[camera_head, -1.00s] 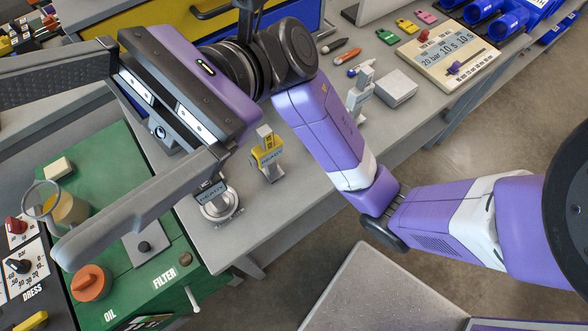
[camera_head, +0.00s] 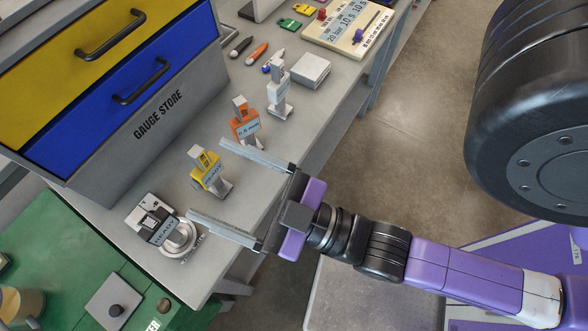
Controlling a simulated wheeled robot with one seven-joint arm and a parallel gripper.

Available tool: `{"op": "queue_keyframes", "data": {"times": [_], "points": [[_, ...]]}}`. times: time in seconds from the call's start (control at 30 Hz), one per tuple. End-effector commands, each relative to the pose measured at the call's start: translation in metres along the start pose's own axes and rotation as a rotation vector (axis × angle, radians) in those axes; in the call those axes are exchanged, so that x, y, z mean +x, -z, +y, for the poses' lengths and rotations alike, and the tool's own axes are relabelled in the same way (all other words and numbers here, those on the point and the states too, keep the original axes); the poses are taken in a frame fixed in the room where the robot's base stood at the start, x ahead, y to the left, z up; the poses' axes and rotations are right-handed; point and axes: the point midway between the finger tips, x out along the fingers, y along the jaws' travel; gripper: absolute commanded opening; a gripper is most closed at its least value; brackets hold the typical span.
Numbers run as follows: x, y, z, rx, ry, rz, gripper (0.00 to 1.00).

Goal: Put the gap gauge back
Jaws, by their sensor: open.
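Several small gauges stand in a row on the grey bench. One is yellow (camera_head: 210,172), one orange (camera_head: 244,122), one white (camera_head: 279,92), and a grey one stands by a silver round base (camera_head: 178,238). I cannot tell which is the gap gauge. My gripper (camera_head: 206,178) is open and empty. Its two long fingers reach in from the right, with the tips either side of the yellow gauge in the picture. No contact is clear. The upper finger passes just in front of the orange gauge's foot. The cabinet marked GAUGE STORE (camera_head: 170,125) stands behind, its drawers shut.
A yellow drawer (camera_head: 70,70) and a blue drawer (camera_head: 165,60) have dark handles. A white block (camera_head: 311,70), pens (camera_head: 256,53) and a cream panel (camera_head: 345,35) lie farther back on the bench. A green cabinet top (camera_head: 60,240) lies at lower left.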

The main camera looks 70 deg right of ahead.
Motion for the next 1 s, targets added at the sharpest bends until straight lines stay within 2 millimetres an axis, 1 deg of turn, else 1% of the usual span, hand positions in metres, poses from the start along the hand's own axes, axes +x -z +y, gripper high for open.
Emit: {"op": "queue_keyframes", "data": {"times": [0.03, 0.13, 0.2, 0.3, 0.33, 0.4, 0.47, 0.77, 0.93, 1.0], "points": [[-0.023, -0.018, -0.002, 0.055, 0.039, -0.096, 0.83], [-0.061, -0.049, 0.0, 0.154, 0.09, -0.263, 0.83], [-0.085, -0.064, 0.003, 0.208, 0.112, -0.359, 0.83], [-0.11, -0.078, 0.008, 0.256, 0.133, -0.46, 0.83], [-0.115, -0.081, 0.009, 0.267, 0.137, -0.481, 0.83], [-0.124, -0.085, 0.011, 0.281, 0.141, -0.514, 0.83], [-0.127, -0.087, 0.012, 0.288, 0.143, -0.529, 0.83], [-0.128, -0.089, 0.012, 0.29, 0.143, -0.531, 0.83], [-0.133, -0.106, 0.006, 0.29, 0.142, -0.53, 0.83], [-0.134, -0.108, 0.005, 0.289, 0.142, -0.53, 0.83]]}}
